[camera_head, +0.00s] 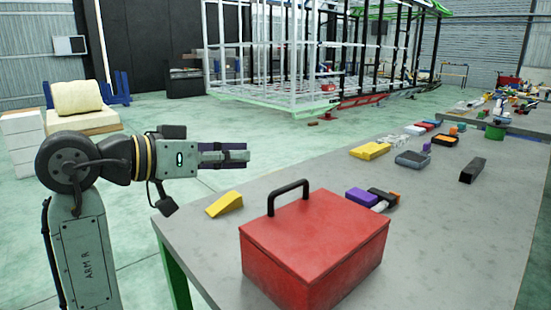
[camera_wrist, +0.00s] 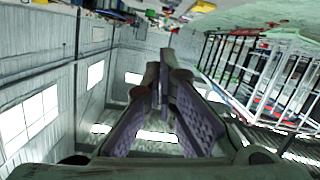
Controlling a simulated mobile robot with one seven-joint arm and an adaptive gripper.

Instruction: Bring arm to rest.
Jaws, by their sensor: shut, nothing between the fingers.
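My gripper (camera_head: 246,155) is at the left of the head view, at the end of my arm (camera_head: 90,165). It points right and is held above the near left corner of the table, behind the red toolbox. Its fingers are shut and hold nothing. In the wrist view the fingers (camera_wrist: 160,85) meet at their tips, with purple ribbed pads on their inner sides. The gripper touches nothing that I can see.
A red toolbox (camera_head: 310,250) with a black handle stands on the grey table (camera_head: 450,230). A yellow wedge (camera_head: 224,204), a purple block (camera_head: 361,197) and a dark bar (camera_head: 472,170) lie there too. A white frame structure (camera_head: 270,60) stands behind. Green floor (camera_head: 190,110) is open between.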

